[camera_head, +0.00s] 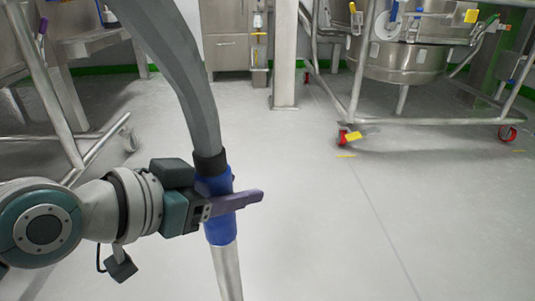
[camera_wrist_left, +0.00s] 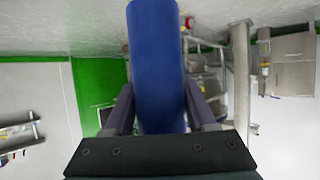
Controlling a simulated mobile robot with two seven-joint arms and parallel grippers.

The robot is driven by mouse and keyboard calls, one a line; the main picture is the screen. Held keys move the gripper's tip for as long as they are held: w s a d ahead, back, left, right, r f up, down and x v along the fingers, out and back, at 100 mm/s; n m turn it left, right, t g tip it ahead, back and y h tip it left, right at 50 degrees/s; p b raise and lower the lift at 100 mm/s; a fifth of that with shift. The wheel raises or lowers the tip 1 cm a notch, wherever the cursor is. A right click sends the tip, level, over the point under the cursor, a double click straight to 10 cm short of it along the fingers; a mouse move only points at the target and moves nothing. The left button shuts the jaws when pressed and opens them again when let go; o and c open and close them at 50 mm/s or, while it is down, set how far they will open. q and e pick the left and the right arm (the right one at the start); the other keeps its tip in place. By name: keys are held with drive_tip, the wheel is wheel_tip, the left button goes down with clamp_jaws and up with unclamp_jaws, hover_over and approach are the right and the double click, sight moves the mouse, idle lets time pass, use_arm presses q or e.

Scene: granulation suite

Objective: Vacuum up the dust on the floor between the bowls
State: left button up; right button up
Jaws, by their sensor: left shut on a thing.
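My left gripper (camera_head: 225,203) is shut on the blue handle (camera_head: 218,232) of a vacuum wand in the head view. A grey hose (camera_head: 178,62) runs up from the handle. A metal tube (camera_head: 228,272) runs down out of the bottom of the picture, so its lower end is hidden. In the left wrist view the blue handle (camera_wrist_left: 157,65) stands between the two fingers of my left gripper (camera_wrist_left: 158,110). A steel bowl (camera_head: 400,62) hangs in a wheeled frame at the upper right. I cannot make out dust on the floor. My right gripper is not in view.
The grey floor (camera_head: 330,220) is open in the middle and right. The bowl's frame has red castors (camera_head: 348,139) with yellow tags. A steel post (camera_head: 285,60) stands at the back middle. A metal frame with a castor (camera_head: 130,141) stands at the left.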

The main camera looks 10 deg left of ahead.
use_arm(q)
drive_tip(key=s+a+b, duration=0.2)
drive_tip(key=a+b, duration=0.1)
drive_tip(key=a, duration=0.6)
drive_tip(key=shift+s+a+b, duration=0.15)
drive_tip(key=shift+a+b, duration=0.2)
drive_tip(key=shift+b, duration=0.05)
idle(0.4)
drive_tip(key=shift+r, duration=0.1)
drive_tip(key=w+b, duration=0.3)
drive_tip(key=shift+w+a, duration=0.2)
drive_tip(key=shift+a, duration=0.2)
drive_tip(key=shift+d, duration=0.1)
